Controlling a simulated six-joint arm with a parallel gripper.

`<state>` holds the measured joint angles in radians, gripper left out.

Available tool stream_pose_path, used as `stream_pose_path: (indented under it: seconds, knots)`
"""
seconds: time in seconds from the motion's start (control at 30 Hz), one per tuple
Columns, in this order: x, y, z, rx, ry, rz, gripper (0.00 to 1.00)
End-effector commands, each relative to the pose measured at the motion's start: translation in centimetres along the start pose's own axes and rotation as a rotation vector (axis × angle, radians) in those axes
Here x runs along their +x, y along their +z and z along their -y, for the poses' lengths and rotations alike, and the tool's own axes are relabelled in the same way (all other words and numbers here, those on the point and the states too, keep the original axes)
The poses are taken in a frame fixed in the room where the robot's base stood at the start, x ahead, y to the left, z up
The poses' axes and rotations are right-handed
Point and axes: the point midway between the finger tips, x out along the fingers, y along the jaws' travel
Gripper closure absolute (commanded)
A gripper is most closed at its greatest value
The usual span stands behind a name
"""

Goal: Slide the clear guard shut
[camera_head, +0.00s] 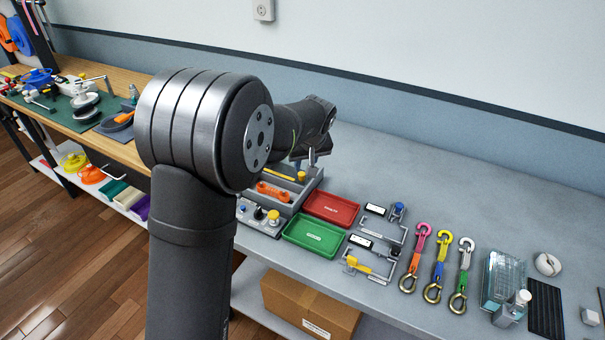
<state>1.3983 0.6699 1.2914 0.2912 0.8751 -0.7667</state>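A clear, box-like guard (503,276) stands on the grey bench at the right, between the hook straps and a black ribbed mat. A small grey fixture with a pale round knob (522,297) is at its front right corner. I cannot tell how far the guard is slid. My gripper (311,158) is well to the left of it, above a grey organiser at the back of the bench. My arm hides part of the gripper, and its finger opening is too small to make out.
Red (331,208) and green (312,236) trays lie in front of my gripper. Several coloured straps with hooks (439,268) lie between the trays and the guard. A white round object (548,263) sits right of the guard. The bench behind the straps is clear.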

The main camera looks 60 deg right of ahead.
Motion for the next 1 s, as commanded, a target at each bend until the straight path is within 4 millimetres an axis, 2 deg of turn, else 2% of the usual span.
stream_pose_path:
  seconds: [0.1,0.3,0.5,0.77,0.9,0.93,1.0]
  knots:
    - [2.7,0.1,0.0,0.001,-0.001,0.002,0.71]
    - [5.7,0.0,0.0,0.001,-0.001,0.002,0.71]
    - [6.9,0.0,0.0,0.000,0.001,0.000,0.71]
    - [7.0,0.0,0.0,0.000,0.001,0.000,0.71]
    - [7.0,0.0,0.0,0.000,0.001,0.000,0.97]
    - [7.0,0.0,0.0,0.000,0.001,0.000,1.00]
    - [7.0,0.0,0.0,0.000,0.001,0.000,1.00]
